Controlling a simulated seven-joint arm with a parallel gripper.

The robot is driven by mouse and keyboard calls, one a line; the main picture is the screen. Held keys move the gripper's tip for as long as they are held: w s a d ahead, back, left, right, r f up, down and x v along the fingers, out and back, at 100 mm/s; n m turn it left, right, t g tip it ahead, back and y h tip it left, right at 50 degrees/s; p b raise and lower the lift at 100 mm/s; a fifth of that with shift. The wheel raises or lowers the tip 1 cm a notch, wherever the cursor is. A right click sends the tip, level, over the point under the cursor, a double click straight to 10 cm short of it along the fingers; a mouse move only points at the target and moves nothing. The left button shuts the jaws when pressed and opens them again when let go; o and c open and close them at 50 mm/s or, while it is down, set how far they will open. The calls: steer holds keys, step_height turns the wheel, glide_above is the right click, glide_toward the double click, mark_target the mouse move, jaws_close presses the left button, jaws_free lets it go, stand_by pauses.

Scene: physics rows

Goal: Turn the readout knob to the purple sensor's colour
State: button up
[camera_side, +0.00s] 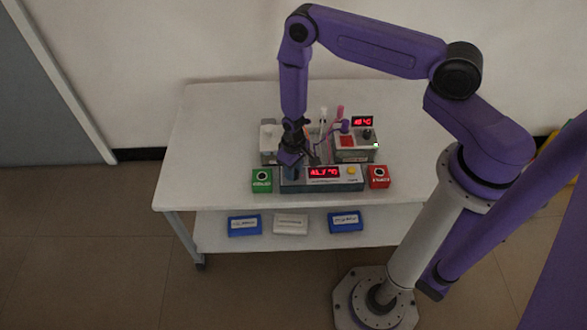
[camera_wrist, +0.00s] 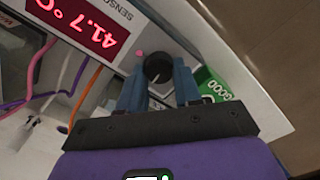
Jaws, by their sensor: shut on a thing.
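The readout box (camera_side: 322,185) stands at the front of the table, with a red display (camera_side: 322,172) that reads about 41.7 °C. In the wrist view the same display (camera_wrist: 80,25) reads 41.7 °C, and the black readout knob (camera_wrist: 158,68) has a pale pointer mark. A pink dot (camera_wrist: 139,53) is on the panel beside the knob. My gripper (camera_wrist: 160,75) is shut on the knob, one blue finger on each side. In the side view my gripper (camera_side: 290,168) covers the knob at the box's left end. A purple wire (camera_wrist: 28,75) runs at the left of the wrist view.
A green block (camera_side: 262,180) and a red block (camera_side: 378,177) flank the box. Behind it is a device with a small display (camera_side: 362,121). An orange wire (camera_wrist: 86,98) lies near the box. A yellow button (camera_side: 351,170) is at its right. The table's left side is clear.

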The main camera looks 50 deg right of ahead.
steer(key=shift+m, duration=0.6)
steer(key=o, duration=1)
steer(key=shift+o, duration=0.2)
step_height(320, 180, up, 18)
steer(key=shift+f, duration=0.25)
stand_by(0.3)
steer(key=shift+r, duration=0.1)
steer(key=s+a+r+n, duration=0.3)
steer(key=s+r, duration=0.2)
steer(key=r, duration=0.2)
steer(key=s+a+r+n, duration=0.2)
steer(key=s+r+n, duration=0.15)
steer(key=r, duration=0.35)
steer(key=s+d+r+n, duration=0.2)
steer(key=s+r+n, duration=0.1)
steer(key=s, duration=0.6)
steer(key=s+d+r+n, duration=0.2)
steer(key=s+r, duration=0.4)
steer(key=s, duration=0.3)
steer(key=shift+s+d+n, duration=0.15)
steer(key=shift+d+n, duration=0.15)
steer(key=shift+n, duration=0.35)
